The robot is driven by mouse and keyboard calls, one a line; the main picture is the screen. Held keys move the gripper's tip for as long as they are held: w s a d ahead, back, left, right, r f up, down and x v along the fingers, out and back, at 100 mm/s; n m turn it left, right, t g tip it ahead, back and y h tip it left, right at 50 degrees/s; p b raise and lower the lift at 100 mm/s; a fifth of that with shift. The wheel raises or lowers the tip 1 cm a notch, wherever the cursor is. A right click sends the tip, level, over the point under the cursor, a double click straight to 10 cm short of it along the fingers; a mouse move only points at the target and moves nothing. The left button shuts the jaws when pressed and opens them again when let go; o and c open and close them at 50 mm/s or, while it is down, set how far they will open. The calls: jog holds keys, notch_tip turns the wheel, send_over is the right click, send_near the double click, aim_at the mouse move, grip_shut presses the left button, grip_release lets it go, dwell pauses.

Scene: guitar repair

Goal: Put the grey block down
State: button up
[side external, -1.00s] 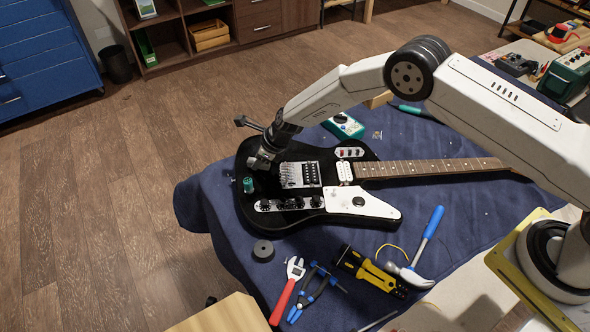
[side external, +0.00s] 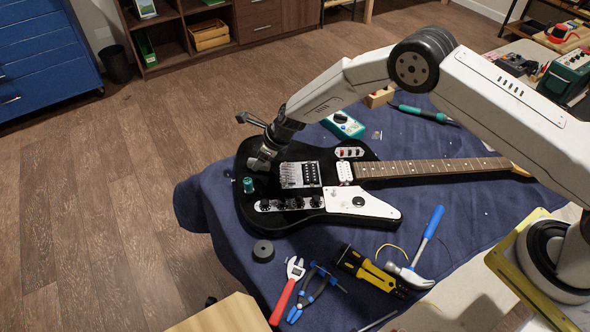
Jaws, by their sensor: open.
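My gripper (side external: 259,165) points down over the left end of the black guitar body (side external: 300,217), left of the bridge. It is open. I cannot make out a separate grey block at the fingertips; the gripper may hide it, and contact with the guitar cannot be told. A small teal-green piece (side external: 248,185) stands on the guitar just below the gripper in the picture. A dark grey round piece (side external: 263,251) lies on the blue cloth (side external: 215,205) in front of the guitar.
The guitar neck (side external: 430,168) runs right under my arm. A red-handled wrench (side external: 285,295), pliers (side external: 318,284), a yellow-black tool (side external: 370,270) and a blue-handled hammer (side external: 425,240) lie in front. A teal box (side external: 343,125) and a screwdriver (side external: 425,113) lie behind.

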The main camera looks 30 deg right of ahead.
jog(key=v, duration=1)
jog(key=shift+s+r, duration=0.2)
jog(key=shift+r, duration=0.1)
jog(key=shift+d, duration=0.2)
jog(key=s+d+r+n+h, duration=0.1)
jog(key=s+d+r+n, duration=0.2)
jog(key=s+d+n, duration=0.3)
jog(key=s+d+r+n+g+h, duration=0.1)
jog(key=s+d+r+n, duration=0.3)
jog(key=s+n, duration=0.8)
jog(key=s+d+r+n+h, duration=0.2)
jog(key=s+d+r+n, duration=0.1)
jog(key=s+d+n, duration=0.4)
jog(key=s+n, duration=0.2)
jog(key=shift+s+d+r+g, duration=0.3)
jog(key=shift+s, duration=0.05)
